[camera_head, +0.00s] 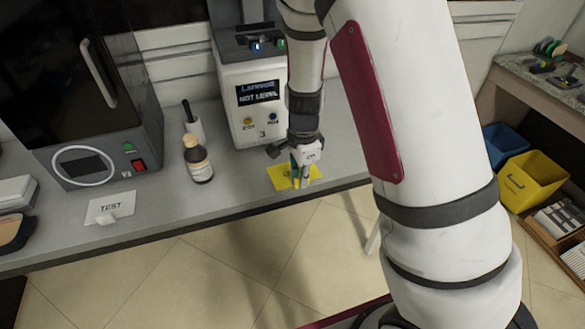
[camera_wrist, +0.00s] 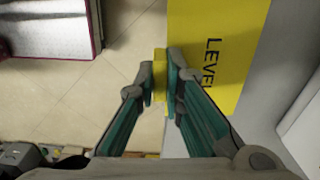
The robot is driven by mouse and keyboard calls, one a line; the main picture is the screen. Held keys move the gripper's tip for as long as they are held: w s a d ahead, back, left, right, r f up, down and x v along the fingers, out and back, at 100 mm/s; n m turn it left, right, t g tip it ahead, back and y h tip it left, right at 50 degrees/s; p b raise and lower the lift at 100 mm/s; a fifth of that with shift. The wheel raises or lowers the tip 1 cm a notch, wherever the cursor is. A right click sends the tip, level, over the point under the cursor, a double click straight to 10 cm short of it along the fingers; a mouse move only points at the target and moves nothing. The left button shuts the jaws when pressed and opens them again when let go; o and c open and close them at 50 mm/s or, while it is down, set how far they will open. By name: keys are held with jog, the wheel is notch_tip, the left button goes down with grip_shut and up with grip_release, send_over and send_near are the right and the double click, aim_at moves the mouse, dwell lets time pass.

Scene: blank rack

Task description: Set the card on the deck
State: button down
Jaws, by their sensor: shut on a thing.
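A yellow card (camera_head: 281,178) shows flat near the bench's front edge, below the white machine; black letters reading "LEVE" show on it in the wrist view (camera_wrist: 208,88). My gripper (camera_head: 301,178) points down at it. In the wrist view, my gripper's fingertips (camera_wrist: 161,72) are shut on a yellow tab at the card's side. I cannot tell whether the card touches the bench. The white machine (camera_head: 236,105) has a screen reading "NOT LEVEL" in its lower line and a dark recessed top (camera_head: 232,46), partly behind my arm, which may be the deck.
A brown bottle (camera_head: 200,170) stands left of the card. A white card reading "TEST" (camera_head: 100,211) lies further left, before a dark oven-like device (camera_head: 85,168). The grey bench (camera_head: 235,193) is bare between them. Blue (camera_head: 503,143) and yellow (camera_head: 530,185) bins stand at right.

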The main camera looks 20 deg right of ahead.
jog(key=w, duration=0.5)
jog(key=shift+w+f, duration=0.2)
jog(key=shift+f, duration=0.05)
jog(key=shift+w+f, duration=0.3)
jog(key=shift+w, duration=0.5)
jog(key=shift+f, duration=1.3)
jog(key=shift+f, duration=0.1)
jog(key=shift+f, duration=0.1)
jog(key=c, duration=1.7)
grip_release()
